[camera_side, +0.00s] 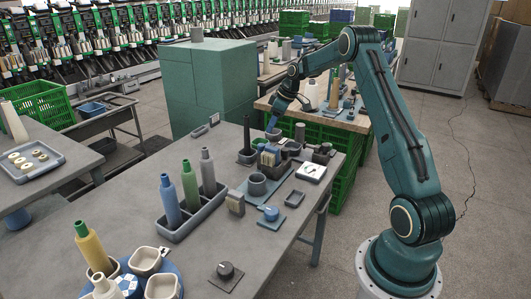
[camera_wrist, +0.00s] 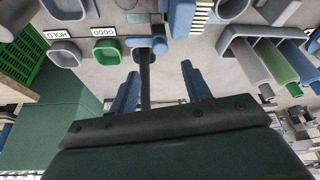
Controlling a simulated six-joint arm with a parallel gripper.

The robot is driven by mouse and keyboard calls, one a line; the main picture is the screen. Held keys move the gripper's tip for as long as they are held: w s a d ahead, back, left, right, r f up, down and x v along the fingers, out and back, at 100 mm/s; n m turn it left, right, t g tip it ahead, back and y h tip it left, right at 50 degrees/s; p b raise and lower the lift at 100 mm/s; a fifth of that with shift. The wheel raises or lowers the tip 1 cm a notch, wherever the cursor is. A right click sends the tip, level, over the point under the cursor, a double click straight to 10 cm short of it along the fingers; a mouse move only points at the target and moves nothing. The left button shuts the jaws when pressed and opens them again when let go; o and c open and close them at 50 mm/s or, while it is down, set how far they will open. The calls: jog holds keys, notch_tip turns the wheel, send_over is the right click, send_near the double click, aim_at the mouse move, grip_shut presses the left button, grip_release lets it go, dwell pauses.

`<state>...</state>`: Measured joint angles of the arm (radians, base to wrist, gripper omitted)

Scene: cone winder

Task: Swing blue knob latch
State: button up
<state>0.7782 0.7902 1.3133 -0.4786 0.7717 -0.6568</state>
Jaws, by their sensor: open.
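A blue knob (camera_side: 270,212) with a short lever sits on a flat blue plate on the grey table in the side view. My gripper (camera_side: 273,134) is well behind it, over the far part of the table near the dark upright post (camera_side: 247,138). In the wrist view my gripper (camera_wrist: 160,88) is open, with two blue fingers apart. The dark post (camera_wrist: 145,78) shows between them in the picture; I cannot tell its depth, and nothing looks gripped. A blue round-ended piece (camera_wrist: 159,46) shows at the post's base; I cannot tell whether it is a latch.
A tray (camera_side: 180,234) of upright bobbins stands left of the knob. A dark cup (camera_side: 257,185), a white dial (camera_side: 311,171) and a yellow-toothed block (camera_side: 267,155) crowd the table's far right. A dark knob (camera_side: 226,270) sits in front. Labelled grey and green bins (camera_wrist: 107,51) show in the wrist view.

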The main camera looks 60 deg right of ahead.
aim_at(262, 144)
jog(key=x, duration=0.9)
jog(key=c, duration=1)
